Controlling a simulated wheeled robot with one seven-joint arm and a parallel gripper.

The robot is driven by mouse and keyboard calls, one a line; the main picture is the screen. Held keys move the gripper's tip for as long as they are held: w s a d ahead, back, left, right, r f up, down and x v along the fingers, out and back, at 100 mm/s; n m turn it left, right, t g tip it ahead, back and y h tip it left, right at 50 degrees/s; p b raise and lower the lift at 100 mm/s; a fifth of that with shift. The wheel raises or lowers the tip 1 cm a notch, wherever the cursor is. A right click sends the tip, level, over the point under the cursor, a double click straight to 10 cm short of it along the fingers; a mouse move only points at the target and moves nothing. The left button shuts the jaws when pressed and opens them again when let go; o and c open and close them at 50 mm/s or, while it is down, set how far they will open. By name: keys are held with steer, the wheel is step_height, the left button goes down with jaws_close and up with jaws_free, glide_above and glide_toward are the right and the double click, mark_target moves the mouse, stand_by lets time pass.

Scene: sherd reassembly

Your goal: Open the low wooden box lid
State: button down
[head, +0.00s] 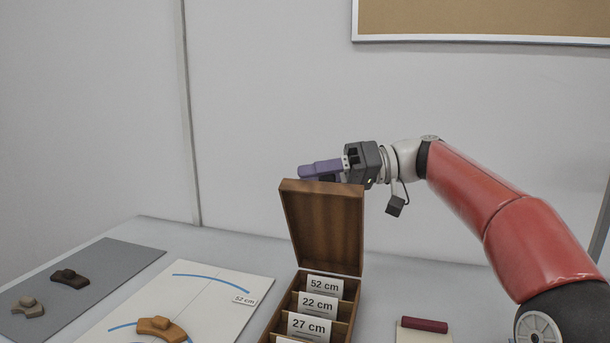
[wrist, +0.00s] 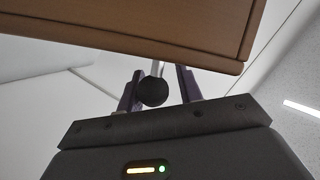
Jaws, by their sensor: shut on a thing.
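The low wooden box (head: 262,335) stands on the table with its lid (head: 325,227) raised, roughly upright at the back of the box. The lid's brown panel (wrist: 130,28) fills the top of the wrist view. My gripper (head: 322,170) is at the lid's top edge, with its purple fingers partly behind it. In the wrist view the fingers stand on either side of a dark round knob (wrist: 153,92) at the lid, and the gripper is shut on it. The lid hides the knob in the head view.
Inside the box are compartments with cards, including one reading 22 cm (head: 318,307). Left of it lie a white sheet (head: 215,310) with blue arcs and a brown sherd (head: 162,328), and a grey mat (head: 95,265) with two sherds. A dark red bar (head: 424,324) lies at right.

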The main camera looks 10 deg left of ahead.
steer(key=shift+w+d+f, duration=0.25)
steer(key=shift+w+f, duration=0.3)
steer(key=shift+w, duration=0.05)
steer(key=c, duration=1.1)
jaws_free()
steer(key=shift+w+f, duration=0.1)
steer(key=shift+c, duration=0.2)
steer(key=shift+s, duration=0.2)
